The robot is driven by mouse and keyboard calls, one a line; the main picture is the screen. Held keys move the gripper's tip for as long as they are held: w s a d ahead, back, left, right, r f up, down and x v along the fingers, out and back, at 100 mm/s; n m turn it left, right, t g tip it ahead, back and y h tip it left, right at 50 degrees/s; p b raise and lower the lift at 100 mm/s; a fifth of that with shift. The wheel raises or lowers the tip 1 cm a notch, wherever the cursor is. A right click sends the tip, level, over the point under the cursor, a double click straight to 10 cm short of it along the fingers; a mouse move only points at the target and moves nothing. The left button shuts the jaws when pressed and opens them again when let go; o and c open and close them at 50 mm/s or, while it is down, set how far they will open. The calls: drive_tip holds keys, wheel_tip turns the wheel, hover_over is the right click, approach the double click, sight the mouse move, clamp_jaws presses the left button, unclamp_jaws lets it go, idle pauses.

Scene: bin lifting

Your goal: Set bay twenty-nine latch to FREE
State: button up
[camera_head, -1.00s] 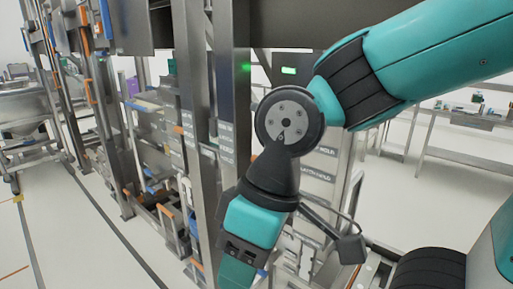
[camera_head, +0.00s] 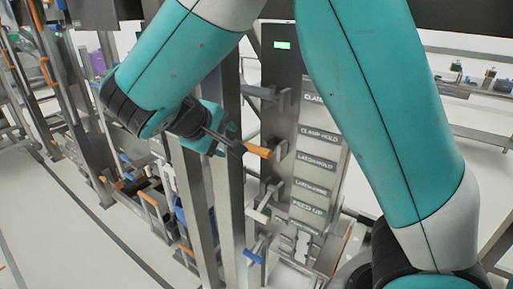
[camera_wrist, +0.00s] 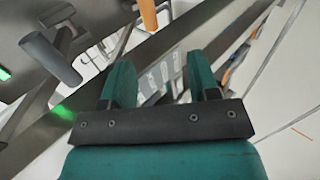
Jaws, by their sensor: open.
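My gripper (camera_wrist: 160,82) is open in the wrist view, its two teal fingers apart with nothing held between them. In the head view its teal end (camera_head: 205,142) is beside a steel upright, partly hidden by my wrist. An orange handle (camera_head: 258,151) sticks out right of it, at a grey plate with several labels, some reading CLAMP or LATCH HOLD. I cannot read a bay number, so I cannot tell which latch is bay twenty-nine's. In the wrist view an orange handle (camera_wrist: 149,14) shows beyond the fingers, and another orange piece (camera_wrist: 238,58) to the right.
Steel uprights (camera_head: 229,190) stand close to my gripper. A green light (camera_head: 283,45) glows above the label plate (camera_head: 318,150). A blue handle (camera_head: 253,256) is lower down. In the wrist view, a dark grey cylinder (camera_wrist: 50,58) lies left of the fingers. Open floor (camera_head: 60,220) is at left.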

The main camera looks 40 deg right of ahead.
sight(254, 150)
drive_tip(key=shift+h, duration=0.5)
drive_tip(key=p+x, duration=0.1)
drive_tip(key=x, duration=0.4)
drive_tip(key=p+x, duration=0.1)
drive_tip(key=x, duration=0.5)
drive_tip(key=p+x, duration=0.2)
drive_tip(key=x, duration=0.4)
drive_tip(key=shift+w+d+r, duration=0.25)
drive_tip(key=shift+w+d, duration=0.05)
drive_tip(key=shift+d, duration=0.05)
clamp_jaws()
drive_tip(key=shift+a+f, duration=0.1)
